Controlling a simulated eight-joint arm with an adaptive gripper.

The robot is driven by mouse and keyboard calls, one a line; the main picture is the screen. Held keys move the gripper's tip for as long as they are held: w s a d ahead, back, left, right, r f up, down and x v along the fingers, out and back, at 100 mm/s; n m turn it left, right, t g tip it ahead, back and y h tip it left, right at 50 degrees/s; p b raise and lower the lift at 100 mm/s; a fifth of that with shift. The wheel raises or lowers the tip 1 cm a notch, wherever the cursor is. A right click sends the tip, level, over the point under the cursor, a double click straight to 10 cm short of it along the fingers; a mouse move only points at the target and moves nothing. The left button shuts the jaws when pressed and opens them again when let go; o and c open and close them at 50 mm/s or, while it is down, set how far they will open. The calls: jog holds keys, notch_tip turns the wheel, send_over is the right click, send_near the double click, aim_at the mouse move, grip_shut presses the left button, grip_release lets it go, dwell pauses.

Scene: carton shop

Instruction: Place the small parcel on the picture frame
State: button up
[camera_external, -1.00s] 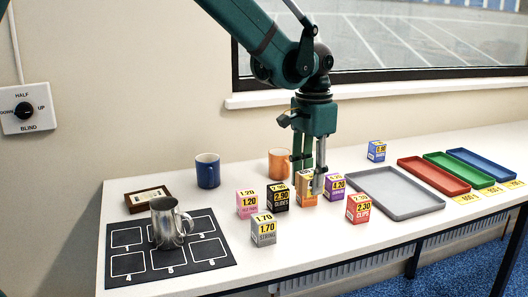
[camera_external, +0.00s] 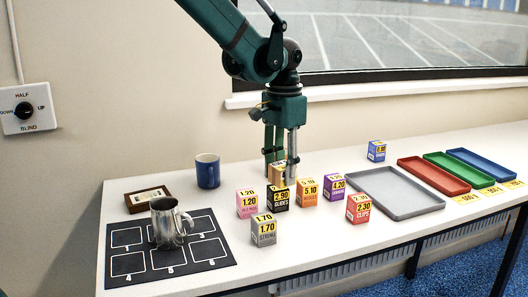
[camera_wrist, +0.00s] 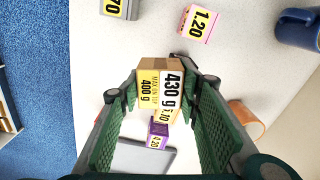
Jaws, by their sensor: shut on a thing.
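The small parcel (camera_external: 277,173) is a brown cardboard box. In the wrist view the parcel (camera_wrist: 159,72) carries labels reading 430 g and MAX ON TOP 400 g. My gripper (camera_external: 279,172) is shut on it, with one finger on each side, behind the black GLIDES box. The gripper fingers also show in the wrist view (camera_wrist: 160,95). The picture frame (camera_external: 148,199) has a dark brown border and lies flat at the table's far left, well left of my gripper. It is not visible in the wrist view.
A blue mug (camera_external: 207,171) stands between my gripper and the frame. A metal jug (camera_external: 166,222) stands on the black mat (camera_external: 203,249), close in front of the frame. Several priced boxes, including GLIDES (camera_external: 278,197), stand mid-table. An orange mug (camera_wrist: 246,114) is near the gripper.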

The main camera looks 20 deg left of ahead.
jog(key=s+a+r+n+p, duration=0.1)
jog(key=s+a+n, duration=0.15)
jog(key=a, duration=1.65)
jog(key=r+n+p, duration=0.1)
jog(key=n+p, duration=0.1)
jog(key=n, duration=0.2)
send_over(148, 195)
jog(key=shift+s+r, duration=0.1)
jog(key=shift+r, duration=0.05)
jog(key=shift+f+b, duration=0.35)
jog(key=shift+f, duration=2.55)
jog(key=shift+f, duration=0.1)
jog(key=shift+f, duration=2)
jog(key=shift+f+b, duration=0.15)
jog(key=shift+b, duration=0.15)
